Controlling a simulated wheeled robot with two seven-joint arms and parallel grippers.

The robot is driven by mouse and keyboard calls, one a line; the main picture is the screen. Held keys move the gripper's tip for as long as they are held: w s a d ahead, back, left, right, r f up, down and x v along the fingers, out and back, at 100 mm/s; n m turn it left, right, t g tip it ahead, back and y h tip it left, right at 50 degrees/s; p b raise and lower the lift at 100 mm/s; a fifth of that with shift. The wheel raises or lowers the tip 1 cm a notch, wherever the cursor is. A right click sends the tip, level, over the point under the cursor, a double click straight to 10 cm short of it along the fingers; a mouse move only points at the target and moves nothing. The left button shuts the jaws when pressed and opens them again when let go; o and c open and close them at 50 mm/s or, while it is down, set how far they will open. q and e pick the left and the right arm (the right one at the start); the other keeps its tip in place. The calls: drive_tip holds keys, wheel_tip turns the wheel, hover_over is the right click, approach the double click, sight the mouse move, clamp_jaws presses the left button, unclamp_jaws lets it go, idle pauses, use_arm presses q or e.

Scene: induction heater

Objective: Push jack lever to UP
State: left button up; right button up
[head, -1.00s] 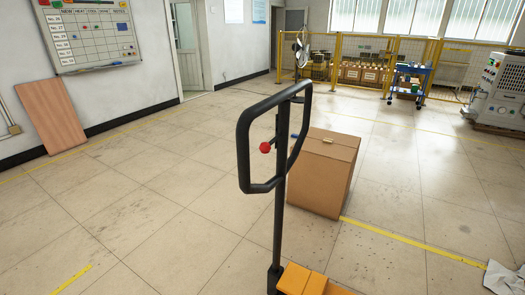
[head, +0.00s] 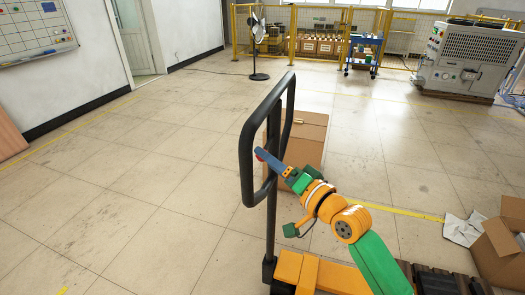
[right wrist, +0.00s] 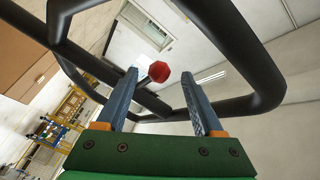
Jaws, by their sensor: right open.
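The pallet jack's black loop handle (head: 246,150) stands upright on its post over the orange jack body (head: 297,268). The red knob of the jack lever (right wrist: 159,71) shows in the right wrist view, beyond and between my fingertips. In the head view only a sliver of the red knob (head: 258,154) shows inside the loop, mostly hidden by my gripper. My right gripper (head: 264,158) reaches into the handle loop from the right. In the wrist view its two blue fingers (right wrist: 160,92) are apart, with nothing held. My left gripper is out of view.
A closed cardboard box (head: 312,135) stands just behind the handle. An open carton (head: 500,250) and a wooden pallet (head: 445,281) lie at the lower right. A fan (head: 259,40) and yellow fencing are far back. The floor at left is clear.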

sight(267, 146)
drive_tip(key=x, duration=0.3)
drive_tip(key=shift+w+a, duration=0.2)
drive_tip(key=shift+d, duration=0.1)
clamp_jaws()
drive_tip(key=shift+f, duration=0.1)
idle(1.1)
